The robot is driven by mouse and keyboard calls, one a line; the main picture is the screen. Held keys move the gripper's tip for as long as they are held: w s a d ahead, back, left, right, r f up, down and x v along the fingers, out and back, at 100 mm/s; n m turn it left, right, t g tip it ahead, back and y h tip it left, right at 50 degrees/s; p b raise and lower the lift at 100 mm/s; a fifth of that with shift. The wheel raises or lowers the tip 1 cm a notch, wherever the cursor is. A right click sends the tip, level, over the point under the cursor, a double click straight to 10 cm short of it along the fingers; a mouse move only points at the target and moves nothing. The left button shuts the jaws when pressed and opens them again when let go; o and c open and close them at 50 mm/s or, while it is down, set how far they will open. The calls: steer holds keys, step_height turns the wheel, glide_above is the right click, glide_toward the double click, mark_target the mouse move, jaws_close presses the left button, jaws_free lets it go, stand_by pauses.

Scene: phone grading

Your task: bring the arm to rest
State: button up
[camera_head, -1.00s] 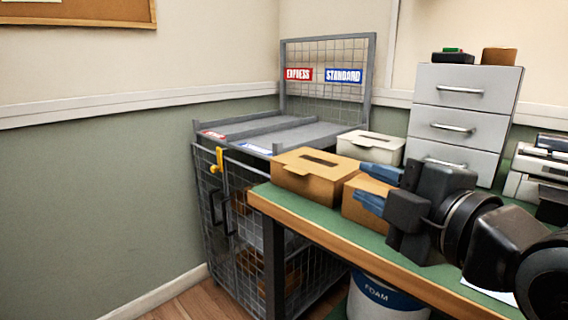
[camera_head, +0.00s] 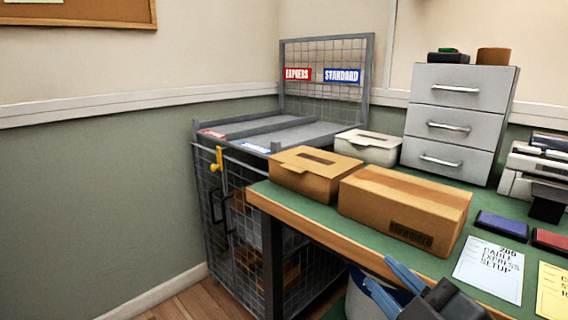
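My gripper (camera_head: 392,287) shows at the bottom of the head view, in front of the table's front edge. Its two blue fingers are spread a little apart with nothing visible between them. The black wrist behind it is cut off by the lower edge of the picture. The gripper is apart from the cardboard box (camera_head: 403,208), which lies closed on the green table (camera_head: 318,219).
An open-slotted cardboard box (camera_head: 307,174) and a white box (camera_head: 367,147) stand on the table. Grey drawers (camera_head: 461,120), ink pads (camera_head: 501,226), paper sheets (camera_head: 489,269) and a printer (camera_head: 537,170) are to the right. A wire cage (camera_head: 233,225) stands left. A foam bin (camera_head: 362,298) is below.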

steer(key=s+d+f+m+h, duration=0.1)
steer(key=s+d+f+m, duration=0.15)
steer(key=s+f, duration=0.4)
steer(key=s+d+f+m+g+h, duration=0.1)
steer(key=s+f+m+h, duration=0.2)
steer(key=s, duration=0.6)
steer(key=s+d+f+m, duration=0.2)
steer(key=s+f+m, duration=0.3)
steer(key=s, duration=0.2)
steer(key=s+d+r+m, duration=0.1)
steer(key=s+d+m, duration=0.15)
steer(key=s, duration=0.85)
step_height(320, 180, up, 17)
steer(key=n+p, duration=0.1)
steer(key=p, duration=1.5)
steer(key=shift+f+g, duration=0.2)
steer(key=shift+g, duration=0.1)
